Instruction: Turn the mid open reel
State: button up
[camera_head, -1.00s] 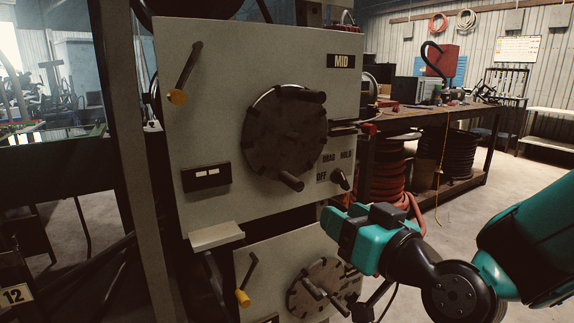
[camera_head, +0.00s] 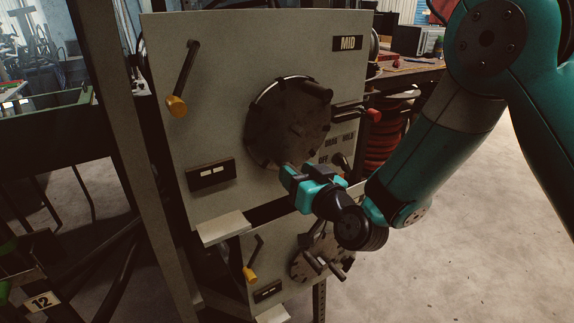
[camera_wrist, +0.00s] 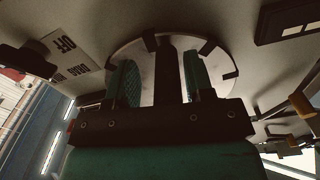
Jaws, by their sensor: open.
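The mid reel (camera_head: 285,125) is a dark round disc with stubby handles on the upright grey panel (camera_head: 215,110) labelled MID. One handle (camera_head: 317,90) sticks out at its upper right. My gripper (camera_head: 287,178) is at the reel's lower edge, hiding the lower handle in the head view. In the wrist view the gripper (camera_wrist: 160,75) is open, its two green fingers on either side of a dark handle (camera_wrist: 165,65) in front of the reel's disc (camera_wrist: 148,62). I cannot tell whether either finger touches the handle.
The drag switch (camera_head: 342,160) sits right of the reel, close to my gripper. A yellow-tipped lever (camera_head: 176,105) is at upper left. A lower reel (camera_head: 312,262) and second lever (camera_head: 250,272) are below. A workbench (camera_head: 410,70) stands behind; floor at right is clear.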

jog(key=shift+s+a+r, duration=0.1)
jog(key=shift+a, duration=0.25)
jog(key=shift+c, duration=0.8)
grip_shut()
